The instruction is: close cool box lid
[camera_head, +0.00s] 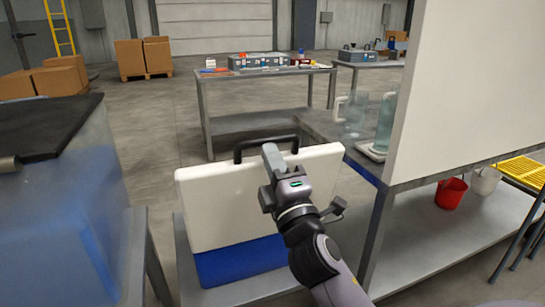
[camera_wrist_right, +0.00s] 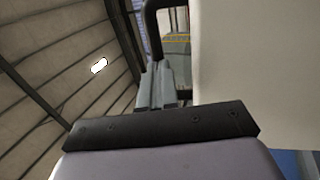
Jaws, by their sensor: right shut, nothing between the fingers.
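The cool box has a white lid (camera_head: 225,207) and a blue body (camera_head: 240,262), on a low grey surface ahead of me. The lid stands raised and steep, its broad white face toward me. A black handle (camera_head: 266,146) rises from its top edge. My right gripper (camera_head: 271,158) is shut and empty, in front of the lid near its top edge and handle. In the right wrist view, the gripper fingers (camera_wrist_right: 157,85) show beside the white lid (camera_wrist_right: 250,65), with the dark handle (camera_wrist_right: 151,25) beyond. I cannot tell whether they touch. My left gripper is not in view.
A translucent blue tank (camera_head: 60,190) with a black top stands close at left. A bench (camera_head: 330,128) with clear jugs (camera_head: 385,122) and a white panel (camera_head: 460,90) stand at right. A red bucket (camera_head: 450,193) sits on the lower shelf. Open floor lies behind the box.

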